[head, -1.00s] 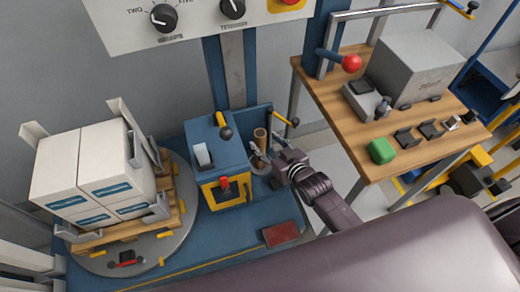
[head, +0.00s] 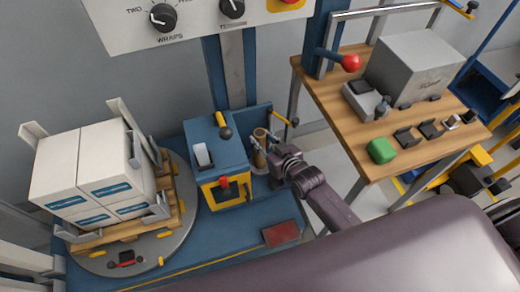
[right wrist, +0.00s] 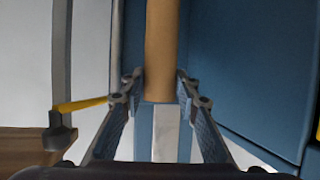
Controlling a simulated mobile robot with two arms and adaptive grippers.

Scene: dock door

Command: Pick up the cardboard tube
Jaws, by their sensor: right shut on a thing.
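The cardboard tube (head: 260,140) is brown and stands upright at the back of the blue machine base in the head view. In the right wrist view the tube (right wrist: 162,45) runs down from the top edge to between the fingers. My right gripper (head: 263,151) reaches the tube from the right. Its fingertips (right wrist: 160,87) press on both sides of the tube, so it is shut on it. The tube's lower part is partly hidden by the gripper in the head view. My left gripper is not in view.
A blue box with a yellow-framed front (head: 220,165) stands just left of the tube. A yellow-and-black handle (head: 285,118) is close behind it. White boxes (head: 95,165) on a pallet are at left. A wooden bench (head: 335,110) stands at right.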

